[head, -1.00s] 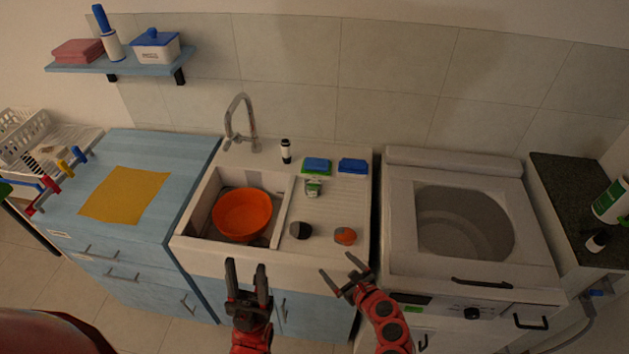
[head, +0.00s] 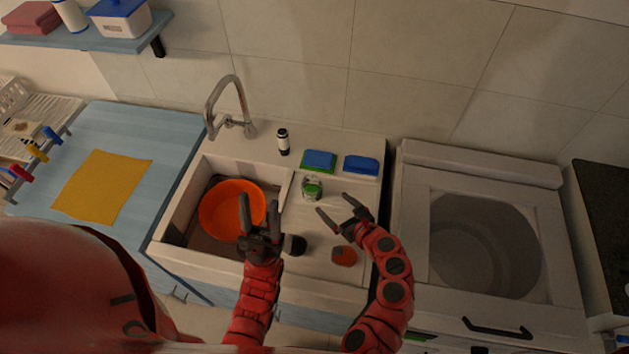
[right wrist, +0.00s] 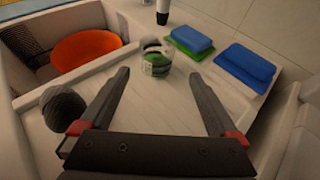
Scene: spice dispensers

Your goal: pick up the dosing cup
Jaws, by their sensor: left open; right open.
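A small clear cup with green on it (head: 312,188), which I take for the dosing cup, stands upright on the ribbed drainboard right of the sink basin. In the right wrist view the cup (right wrist: 155,58) sits ahead of the fingers, near the middle between them. My right gripper (head: 334,204) is open and empty, just right of and nearer than the cup, apart from it. Its fingers also show spread in the right wrist view (right wrist: 158,76). My left gripper (head: 260,205) is open and empty in front of the orange bowl.
An orange bowl (head: 225,207) is in the basin. A dark round item (head: 295,245) and an orange-topped one (head: 344,256) stand nearer on the drainboard. Behind the cup are a white-and-black bottle (head: 283,142), a green-and-blue sponge (head: 319,160) and a blue sponge (head: 361,165).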

